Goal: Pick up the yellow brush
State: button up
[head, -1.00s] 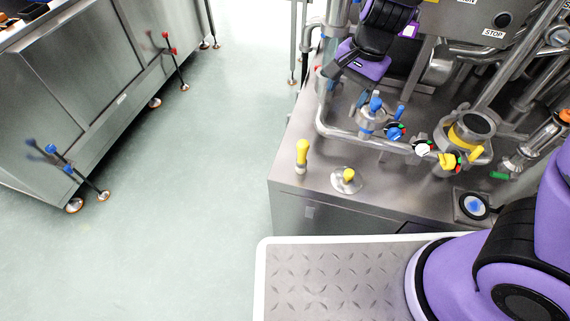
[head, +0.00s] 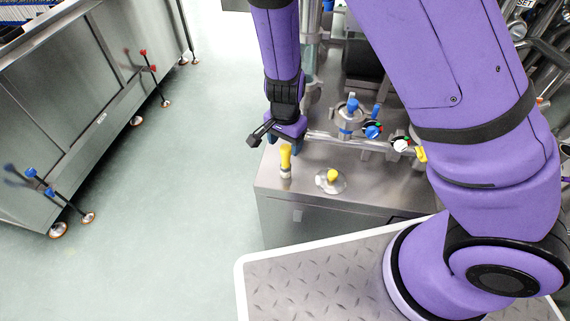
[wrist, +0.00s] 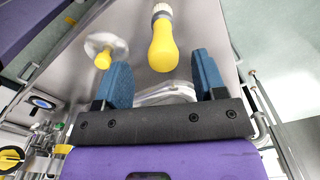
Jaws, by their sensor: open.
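The yellow brush (head: 285,158) stands upright, handle up, near the left edge of the steel machine top. It also shows in the wrist view (wrist: 162,50), with its pale base farther off. My gripper (head: 286,143) is open and empty, just above and behind the brush in the head view. In the wrist view my two blue fingers (wrist: 160,72) point toward the brush, and the yellow handle lines up with the gap between them. I cannot tell whether the handle top is between the fingertips.
A yellow knob on a clear disc (head: 333,176) sits right of the brush; it also shows in the wrist view (wrist: 103,58). A valve with blue parts (head: 350,115) and pipes stand behind. The steel top (head: 300,185) is bare in front. Open floor (head: 170,190) lies to the left.

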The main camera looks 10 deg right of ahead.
aim_at(286, 146)
jog(key=shift+w+d+f, duration=0.1)
jog(key=shift+w+f, duration=0.1)
jog(key=shift+f, duration=1.15)
jog(key=shift+w+d+f, duration=0.1)
jog(key=shift+w+f, duration=0.05)
jog(key=shift+f, duration=1.15)
jog(key=c, duration=1)
